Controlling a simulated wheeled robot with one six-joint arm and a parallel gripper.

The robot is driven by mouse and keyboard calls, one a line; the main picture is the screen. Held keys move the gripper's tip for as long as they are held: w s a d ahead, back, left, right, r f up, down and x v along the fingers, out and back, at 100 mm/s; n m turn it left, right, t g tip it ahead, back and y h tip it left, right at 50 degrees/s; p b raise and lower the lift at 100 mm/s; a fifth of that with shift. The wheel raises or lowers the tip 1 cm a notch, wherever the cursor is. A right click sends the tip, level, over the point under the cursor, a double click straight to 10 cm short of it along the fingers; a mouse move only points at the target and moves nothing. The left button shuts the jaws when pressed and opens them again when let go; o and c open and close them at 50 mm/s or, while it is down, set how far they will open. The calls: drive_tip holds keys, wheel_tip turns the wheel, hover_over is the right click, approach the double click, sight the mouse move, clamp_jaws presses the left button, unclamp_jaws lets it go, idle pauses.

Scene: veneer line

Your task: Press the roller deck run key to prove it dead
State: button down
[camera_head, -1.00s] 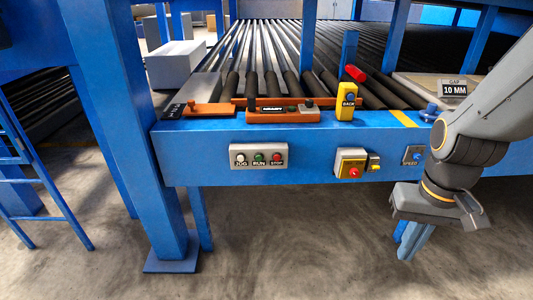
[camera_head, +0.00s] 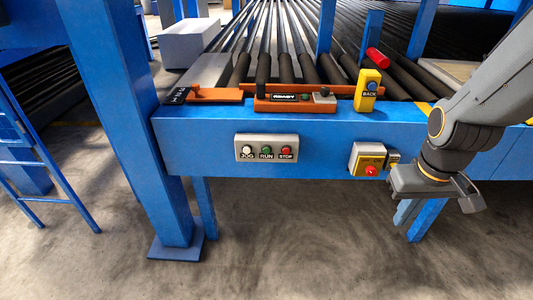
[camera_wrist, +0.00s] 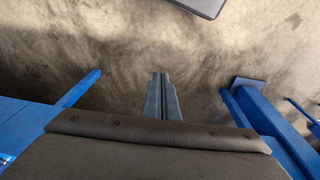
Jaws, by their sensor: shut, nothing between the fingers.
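The roller deck control box (camera_head: 240,141) is a pale grey panel on the front face of the blue beam. It carries a white JOG key, a green RUN key (camera_head: 266,150) in the middle and a red STOP key (camera_head: 287,150). My gripper (camera_head: 471,204) hangs in front of the beam, well to the right of the box and lower, touching nothing that I can see. In the wrist view its fingers (camera_wrist: 161,97) are together and empty, pointing over the concrete floor. The control box is not in the wrist view.
A yellow box with a red button (camera_head: 370,170) sits on the beam between the keys and my gripper. A yellow BACK pendant (camera_head: 367,91) and orange fixtures (camera_head: 290,105) stand on the beam top. A blue post (camera_head: 163,150) rises left of the box. Floor in front is clear.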

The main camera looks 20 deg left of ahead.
drive_tip(key=w+a+f+n+t+y+b, duration=0.2)
drive_tip(key=w+a+f+n+t, duration=0.15)
drive_tip(key=w+a+n, duration=0.3)
drive_tip(key=w+a+f+n+t+y+b, duration=0.1)
drive_tip(key=w+a+f+n+t+b, duration=0.1)
drive_tip(key=w+a+f+n, duration=0.4)
drive_tip(key=w+a+n+y+b, duration=0.2)
drive_tip(key=a+n+y, duration=0.5)
drive_tip(key=a, duration=1.4)
drive_tip(key=n+b, duration=0.1)
drive_tip(key=n, duration=0.2)
drive_tip(key=shift+a+f+t+y, duration=0.3)
drive_tip(key=shift+t, duration=0.05)
drive_tip(key=shift+w, duration=0.1)
drive_tip(key=b, duration=0.1)
approach(266, 151)
drive_tip(key=shift+w+a+f, duration=0.2)
drive_tip(key=shift+a+f, duration=0.4)
drive_tip(key=shift+a, duration=0.25)
drive_tip(key=shift+w+a+f, duration=0.2)
drive_tip(key=shift+a+f, duration=0.45)
drive_tip(key=shift+a, duration=0.15)
drive_tip(key=shift+w+a+f, duration=0.15)
drive_tip(key=shift+a+f, duration=0.45)
drive_tip(key=shift+a, duration=0.25)
drive_tip(key=shift+w, duration=0.15)
drive_tip(key=shift+w+a, duration=0.1)
drive_tip(key=shift+w, duration=0.15)
